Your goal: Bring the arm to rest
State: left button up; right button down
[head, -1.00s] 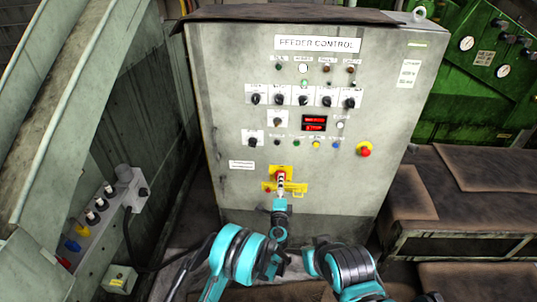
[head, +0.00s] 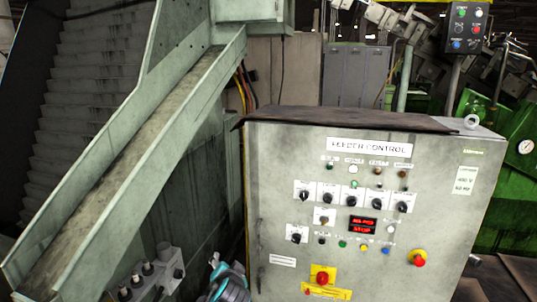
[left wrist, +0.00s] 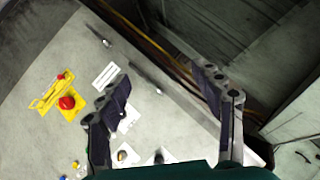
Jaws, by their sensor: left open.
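The grey feeder control cabinet (head: 290,245) stands right of centre in the head view. That switch also shows in the left wrist view (left wrist: 67,102), at the left. My left gripper (left wrist: 165,98) is open, with nothing between its fingers, over the cabinet's front and side edge. It is apart from the switch. My right gripper is out of view.
A sloping metal chute (head: 140,150) stands left of the cabinet. A socket box (head: 150,275) with several plugs is at the lower left. A red emergency button (head: 418,259) is on the cabinet's right. A green machine (head: 505,190) stands behind at the right.

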pick_arm(q)
jog(key=s+a+f+n+g, duration=0.1)
jog(key=s+a+n, duration=0.1)
jog(key=s, duration=0.7)
jog(key=s+a+f+n+g+h, duration=0.1)
jog(key=s+f+n+g, duration=0.1)
jog(key=s, duration=0.7)
jog(key=s+a+f+n+g+h, duration=0.1)
jog(key=s+a+f+n, duration=0.1)
jog(key=s, duration=0.8)
jog(key=shift+a+f+n+g, duration=0.15)
jog(key=shift+a+n+g, duration=0.15)
jog(key=shift+a+g, duration=0.1)
